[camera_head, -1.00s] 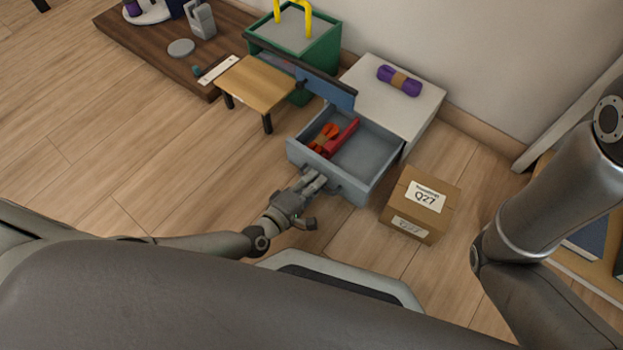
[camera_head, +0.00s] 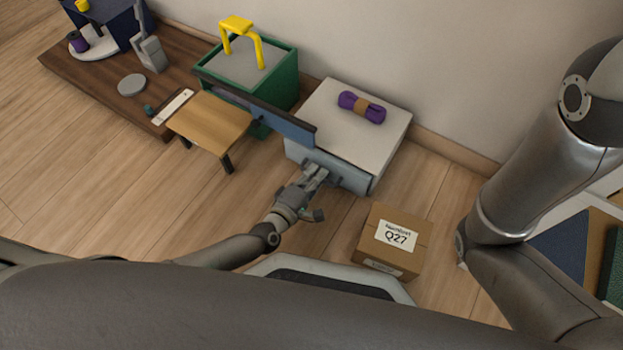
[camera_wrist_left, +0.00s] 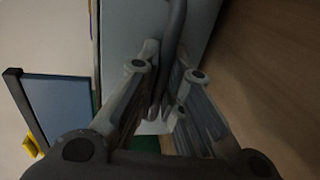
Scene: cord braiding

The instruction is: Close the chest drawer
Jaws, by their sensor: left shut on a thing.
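The low chest with a white top (camera_head: 345,125) stands against the wall. Its grey-blue drawer (camera_head: 345,176) sits in line under the top, and no inside shows. My left gripper (camera_head: 318,174) is at the drawer front, shut on the drawer handle. In the left wrist view the handle, a dark curved bar (camera_wrist_left: 176,25), runs down between the fingers against the grey-blue drawer front (camera_wrist_left: 125,30). The fingers hide part of the handle. My right arm shows at the right, but its gripper is out of view.
A purple cord bundle (camera_head: 361,107) lies on the chest. A cardboard box labelled Q27 (camera_head: 375,262) stands in front right. A small wooden table (camera_head: 210,122), a blue dark-edged panel (camera_head: 270,120) and a green crate (camera_head: 283,85) are close on the left.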

